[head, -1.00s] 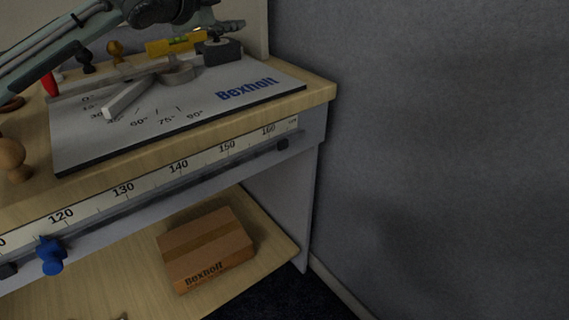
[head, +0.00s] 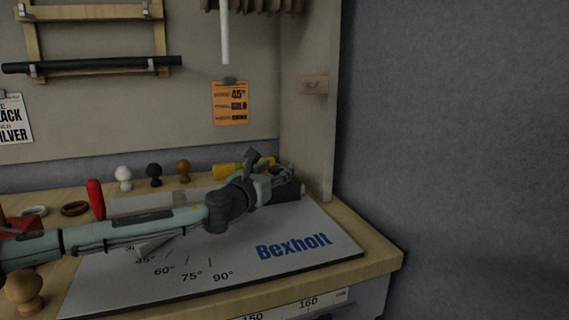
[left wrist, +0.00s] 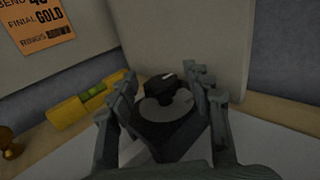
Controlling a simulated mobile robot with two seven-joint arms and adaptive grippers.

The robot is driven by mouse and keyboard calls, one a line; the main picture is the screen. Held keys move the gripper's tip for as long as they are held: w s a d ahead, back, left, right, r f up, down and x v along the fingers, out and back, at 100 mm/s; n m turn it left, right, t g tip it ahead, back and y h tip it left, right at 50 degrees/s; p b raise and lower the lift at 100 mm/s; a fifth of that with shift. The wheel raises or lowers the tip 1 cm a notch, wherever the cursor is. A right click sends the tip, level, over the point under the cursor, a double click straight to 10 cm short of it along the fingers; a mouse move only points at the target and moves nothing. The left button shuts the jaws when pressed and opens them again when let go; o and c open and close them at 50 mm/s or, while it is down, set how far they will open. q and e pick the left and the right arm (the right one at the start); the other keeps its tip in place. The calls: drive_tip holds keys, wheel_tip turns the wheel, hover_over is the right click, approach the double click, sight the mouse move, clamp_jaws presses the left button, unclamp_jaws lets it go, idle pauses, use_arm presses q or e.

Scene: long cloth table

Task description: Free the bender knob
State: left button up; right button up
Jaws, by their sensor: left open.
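The bender is a pale board (head: 300,262) with angle marks and the name Bexholt, on the table. At its far right corner a dark block (head: 287,191) stands. In the left wrist view this block carries a grey disc (left wrist: 158,108) and a black knob (left wrist: 164,84) with a white mark. My left gripper (head: 273,166) is over the block, open. Its two fingers show on either side of the knob in the left wrist view, apart from it as far as I can see. My left forearm hides much of the bender's middle. My right gripper is not in view.
A yellow level (head: 228,170) lies behind the bender, near the back panel. White, black and brown finials (head: 184,167) stand left of it. A red-handled tool (head: 96,199) and rings (head: 75,209) are further left. A side panel (head: 312,130) rises close right of the gripper.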

use_arm(q)
drive_tip(key=x, duration=0.4)
drive_tip(key=shift+w+d, duration=0.25)
drive_tip(key=shift+w, duration=0.1)
clamp_jaws()
